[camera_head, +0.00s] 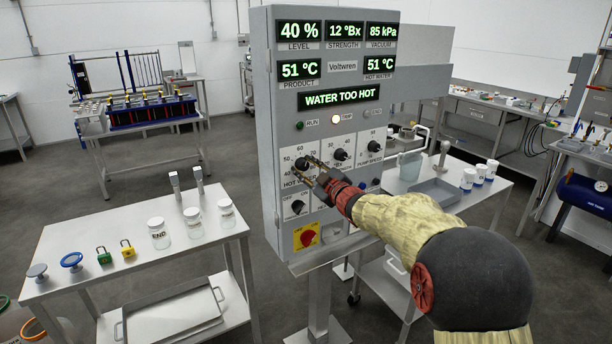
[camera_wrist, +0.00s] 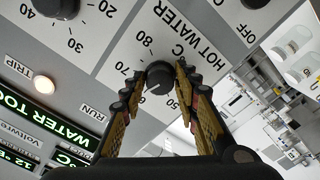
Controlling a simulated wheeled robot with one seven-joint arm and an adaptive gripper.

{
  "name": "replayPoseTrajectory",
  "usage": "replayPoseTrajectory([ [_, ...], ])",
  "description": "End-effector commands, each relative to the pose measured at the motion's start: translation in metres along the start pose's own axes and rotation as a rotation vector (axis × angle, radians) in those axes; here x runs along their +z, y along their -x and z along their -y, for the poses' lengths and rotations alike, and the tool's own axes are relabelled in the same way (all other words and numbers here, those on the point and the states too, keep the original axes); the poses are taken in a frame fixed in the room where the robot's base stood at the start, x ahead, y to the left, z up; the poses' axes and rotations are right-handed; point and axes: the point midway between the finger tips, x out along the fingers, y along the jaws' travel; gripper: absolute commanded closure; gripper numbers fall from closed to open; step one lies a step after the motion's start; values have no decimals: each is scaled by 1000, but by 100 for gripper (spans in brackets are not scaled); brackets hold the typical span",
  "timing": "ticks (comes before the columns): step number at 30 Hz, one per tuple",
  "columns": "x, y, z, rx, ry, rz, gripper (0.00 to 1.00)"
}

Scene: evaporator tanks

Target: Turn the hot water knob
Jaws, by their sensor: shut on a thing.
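The hot water knob (camera_head: 302,164) is a round black dial on the white scale panel of the grey control cabinet (camera_head: 262,130). In the wrist view the knob (camera_wrist: 159,75) sits between my two fingertips, beside the HOT WATER label. My gripper (camera_head: 314,173) reaches in from the right and is shut on the knob; its fingers (camera_wrist: 160,85) flank it on both sides. The fingers partly cover the scale, so the exact pointer setting is hard to read. The display (camera_head: 339,98) reads WATER TOO HOT, and the hot water readout (camera_head: 379,66) shows 51 °C.
Other knobs sit close by: one to the right (camera_head: 341,155), the pump speed knob (camera_head: 374,146) and an ON/OFF switch (camera_head: 297,207) below. A red emergency knob (camera_head: 308,239) is lower. The TRIP lamp (camera_head: 335,119) glows. Tables with jars flank the cabinet.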

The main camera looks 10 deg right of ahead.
Motion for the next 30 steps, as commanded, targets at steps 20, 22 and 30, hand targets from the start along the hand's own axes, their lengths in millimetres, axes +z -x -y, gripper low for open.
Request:
replayPoseTrajectory([
  [20,2,0,2,-4,306,3,94],
  [22,2,0,2,-4,310,3,94],
  [30,2,0,2,-4,312,3,94],
])
